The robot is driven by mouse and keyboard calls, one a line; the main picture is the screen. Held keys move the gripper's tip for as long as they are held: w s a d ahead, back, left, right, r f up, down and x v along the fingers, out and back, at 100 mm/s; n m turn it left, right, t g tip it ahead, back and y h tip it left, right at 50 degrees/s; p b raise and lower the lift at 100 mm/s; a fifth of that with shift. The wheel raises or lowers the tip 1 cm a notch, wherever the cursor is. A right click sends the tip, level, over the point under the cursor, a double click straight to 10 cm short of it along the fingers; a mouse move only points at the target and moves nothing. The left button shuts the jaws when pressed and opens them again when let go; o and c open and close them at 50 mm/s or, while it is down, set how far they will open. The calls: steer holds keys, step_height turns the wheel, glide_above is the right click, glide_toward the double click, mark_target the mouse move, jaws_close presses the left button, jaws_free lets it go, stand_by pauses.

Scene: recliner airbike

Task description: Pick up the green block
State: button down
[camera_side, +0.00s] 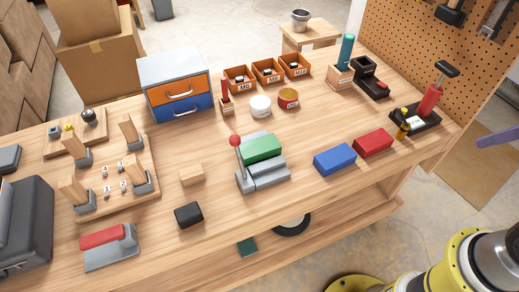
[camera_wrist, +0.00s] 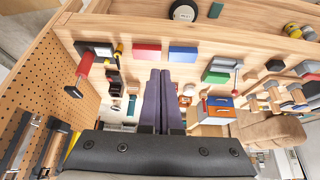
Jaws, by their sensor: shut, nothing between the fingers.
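The green block (camera_side: 262,148) lies on a grey metal fixture (camera_side: 268,180) with a red-knobbed lever, near the middle of the workbench in the side view. The green block also shows in the wrist view (camera_wrist: 215,77), to the right of my fingers. My gripper (camera_wrist: 160,72) is shut and empty, its two purple fingers side by side above the bench. In the side view only a purple fingertip of my gripper (camera_side: 497,137) shows at the right edge, well apart from the green block.
A blue block (camera_side: 334,160) and a red block (camera_side: 373,142) lie to the right of the fixture. The red lever knob (camera_side: 235,141) stands up close to the green block's left end. A wooden block (camera_side: 191,175) and a black block (camera_side: 188,214) lie to the left.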

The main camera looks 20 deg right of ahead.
stand_by(0.3)
jaws_free()
stand_by(0.4)
